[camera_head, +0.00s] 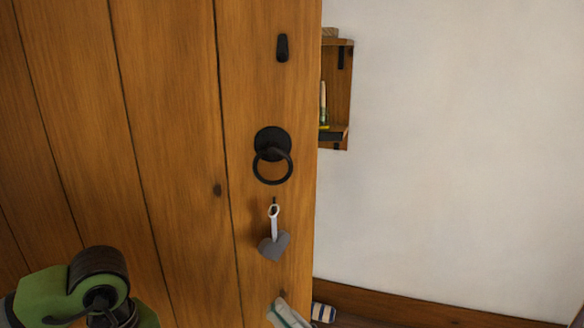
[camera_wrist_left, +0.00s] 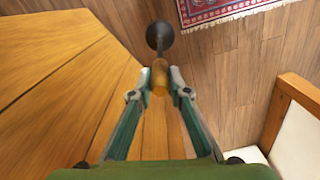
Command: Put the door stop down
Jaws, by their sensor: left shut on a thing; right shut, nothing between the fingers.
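The door stop (camera_wrist_left: 159,42) shows in the left wrist view as a wooden peg with a dark round end. My left gripper (camera_wrist_left: 160,80) is shut on its wooden part, and the dark end points away from the gripper, with plank floor behind it. I cannot tell how high it is above the floor. In the head view the door stop cannot be made out. Part of my right gripper (camera_head: 288,313) shows at the bottom edge in front of the door; it is shut and holds nothing that I can see.
The plank door (camera_head: 180,120) fills the left of the head view, with a black ring handle (camera_head: 272,158) and a hanging grey heart (camera_head: 274,246). A small wall shelf (camera_head: 338,95) is behind its edge. The left wrist view shows a patterned rug (camera_wrist_left: 215,8) and wooden-edged furniture (camera_wrist_left: 300,95).

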